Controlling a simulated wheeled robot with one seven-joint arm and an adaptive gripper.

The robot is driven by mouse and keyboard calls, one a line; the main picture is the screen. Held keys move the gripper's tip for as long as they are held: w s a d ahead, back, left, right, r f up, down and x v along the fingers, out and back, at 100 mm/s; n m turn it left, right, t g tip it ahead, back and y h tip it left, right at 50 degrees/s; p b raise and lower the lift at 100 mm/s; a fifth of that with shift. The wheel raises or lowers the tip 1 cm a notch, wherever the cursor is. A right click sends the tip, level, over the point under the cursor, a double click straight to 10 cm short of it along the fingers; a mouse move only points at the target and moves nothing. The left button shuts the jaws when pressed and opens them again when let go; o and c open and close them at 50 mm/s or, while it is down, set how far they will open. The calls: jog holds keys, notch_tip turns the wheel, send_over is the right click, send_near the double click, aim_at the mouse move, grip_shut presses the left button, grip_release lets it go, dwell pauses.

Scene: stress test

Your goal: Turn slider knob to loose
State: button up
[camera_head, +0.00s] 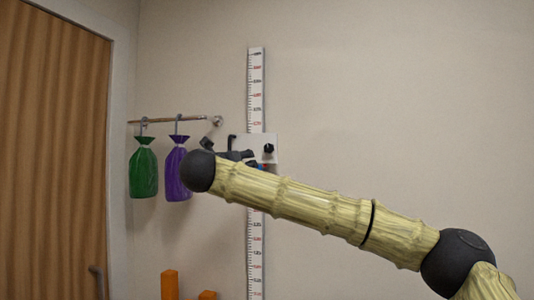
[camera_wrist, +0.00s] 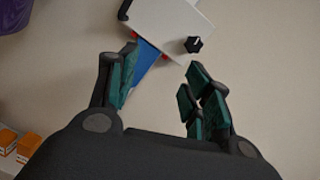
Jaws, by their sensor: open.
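A white slider plate (camera_head: 256,146) sits on a tall ruler strip (camera_head: 257,90) fixed upright to the wall. A black slider knob (camera_head: 268,148) stands out from the plate's right side. In the wrist view the plate (camera_wrist: 165,20) is at the top, with the knob (camera_wrist: 193,44) at its lower corner. My gripper (camera_wrist: 164,70) is open and empty. The knob lies beyond the fingertips, nearer the right finger, apart from both. In the head view my gripper (camera_head: 250,158) is at the plate's lower left, partly hidden by my arm. The knob's setting is not readable.
A green bag (camera_head: 143,168) and a purple bag (camera_head: 177,176) hang from a wall rod (camera_head: 168,119) left of the plate. A blue piece (camera_wrist: 146,64) shows below the plate. Orange blocks (camera_head: 170,285) stand low left. The wall at right is clear.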

aim_at(268, 147)
jog(key=d+r+m+h, duration=0.1)
jog(key=d+r+m, duration=0.2)
jog(key=d+r, duration=0.15)
jog(key=shift+g, duration=0.4)
jog(key=p+x, duration=0.1)
jog(key=x, duration=0.2)
jog(key=p+x, duration=0.2)
jog(key=x, duration=0.2)
jog(key=p+x, duration=0.1)
jog(key=x, duration=0.2)
jog(key=shift+w+r+p, duration=0.2)
jog(key=shift+r+p, duration=0.2)
jog(key=shift+a, duration=0.1)
jog(key=shift+n, duration=0.3)
jog(key=c, duration=1)
